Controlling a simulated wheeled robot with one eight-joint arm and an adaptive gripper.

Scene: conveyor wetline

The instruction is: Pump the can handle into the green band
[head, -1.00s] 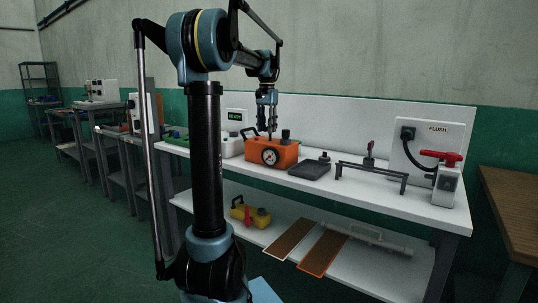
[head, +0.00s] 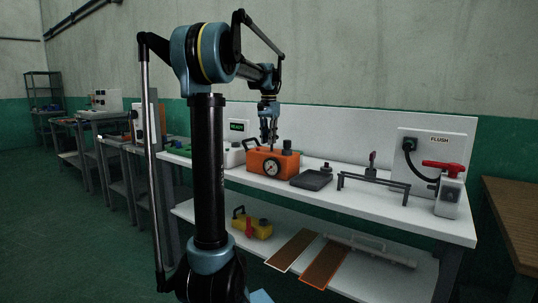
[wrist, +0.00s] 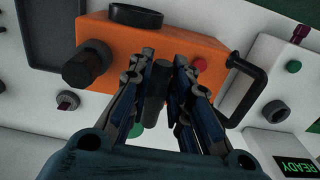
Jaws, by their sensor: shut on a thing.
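The orange can (head: 258,160) stands on the white bench, with a round dial gauge (head: 271,168) on its front; the needle and any green band are too small to read. A black carrying loop is at its left end and a dark knob (head: 287,147) at its right. My gripper (head: 268,138) is over the can's top, pointing down. In the wrist view the orange body (wrist: 122,40) lies behind the fingers, and my gripper (wrist: 163,75) is closed around a dark upright pump handle (wrist: 155,88). The gauge face is turned away there.
A dark tray (head: 312,180) and a low black rail (head: 375,184) are to the right of the can. A flush box with a red-handled valve (head: 450,190) stands at the bench's right end. A white box with a green READY display (wrist: 296,142) is beside the can. A yellow can (head: 258,229) sits on the lower shelf.

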